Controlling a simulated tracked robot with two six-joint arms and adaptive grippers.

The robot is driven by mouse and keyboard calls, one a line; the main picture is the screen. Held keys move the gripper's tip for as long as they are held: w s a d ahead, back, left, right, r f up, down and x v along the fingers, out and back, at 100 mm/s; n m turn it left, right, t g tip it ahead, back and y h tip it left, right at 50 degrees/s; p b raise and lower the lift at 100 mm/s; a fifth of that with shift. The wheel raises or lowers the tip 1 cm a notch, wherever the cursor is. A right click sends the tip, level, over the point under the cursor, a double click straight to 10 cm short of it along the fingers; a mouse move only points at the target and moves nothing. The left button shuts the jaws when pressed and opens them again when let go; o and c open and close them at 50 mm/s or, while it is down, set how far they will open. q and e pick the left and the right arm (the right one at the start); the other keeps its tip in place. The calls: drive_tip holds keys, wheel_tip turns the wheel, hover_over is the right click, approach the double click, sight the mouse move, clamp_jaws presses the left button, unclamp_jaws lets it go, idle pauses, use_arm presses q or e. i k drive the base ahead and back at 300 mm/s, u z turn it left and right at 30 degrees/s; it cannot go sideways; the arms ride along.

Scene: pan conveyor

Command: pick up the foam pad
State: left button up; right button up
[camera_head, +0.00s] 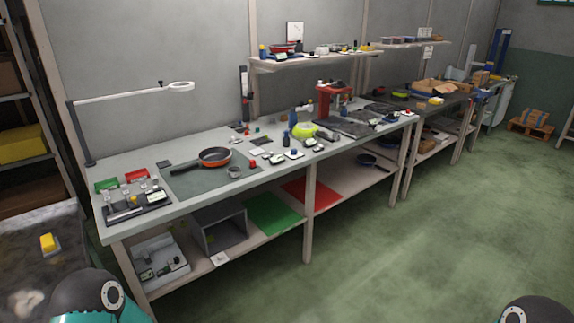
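I cannot tell for certain which thing is the foam pad. Flat items that could be it are the dark grey mat (190,187) under the orange pan on the workbench, a small dark square (164,163) behind that mat, and another small dark square (236,140) further right. A green sheet (272,214) and a red sheet (308,191) lie on the lower shelf. Neither of my grippers shows. Only rounded black and teal parts of my own body show at the bottom edge.
The long workbench (112,224) carries an orange pan (215,157), bottles and small parts. A lamp arm (130,94) stands at its back left. A grey surface with a yellow block (47,243) is at the left. The green floor (400,265) is clear in front.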

sight(252, 163)
drive_tip(key=z, duration=1)
drive_tip(key=i, duration=4.1)
drive_tip(key=u, duration=1.4)
drive_tip(key=i, duration=0.3)
drive_tip(key=u, duration=2.6)
